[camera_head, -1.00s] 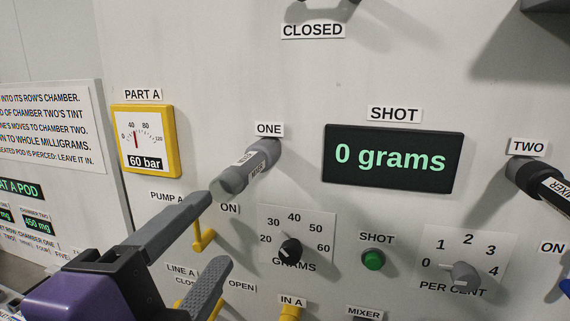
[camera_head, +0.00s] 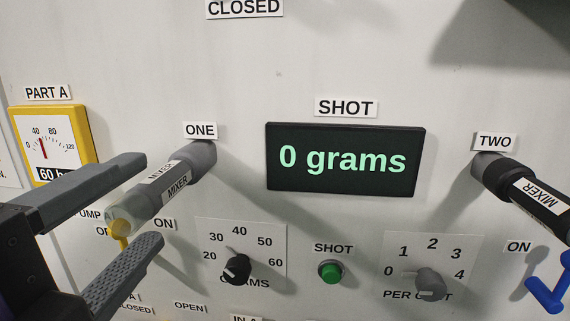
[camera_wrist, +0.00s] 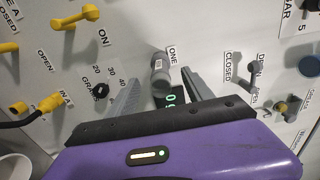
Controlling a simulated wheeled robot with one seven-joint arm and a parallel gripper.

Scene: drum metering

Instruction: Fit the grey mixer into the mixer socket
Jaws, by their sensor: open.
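The grey mixer (camera_head: 175,182), a tube with a pale translucent end, sticks out from the panel under the ONE label. My gripper (camera_head: 148,200) is open, with one finger above and one below the mixer's outer end in the head view. In the wrist view the mixer (camera_wrist: 160,75) lies between the fingertips of my gripper (camera_wrist: 161,77), with no clear contact on either side.
A black mixer (camera_head: 520,190) sticks out under TWO at the right. The shot display (camera_head: 345,180) reads 0 grams. The grams knob (camera_head: 237,268), green shot button (camera_head: 330,271), per cent knob (camera_head: 430,283), blue handle (camera_head: 548,290) and yellow gauge (camera_head: 50,145) surround the work area.

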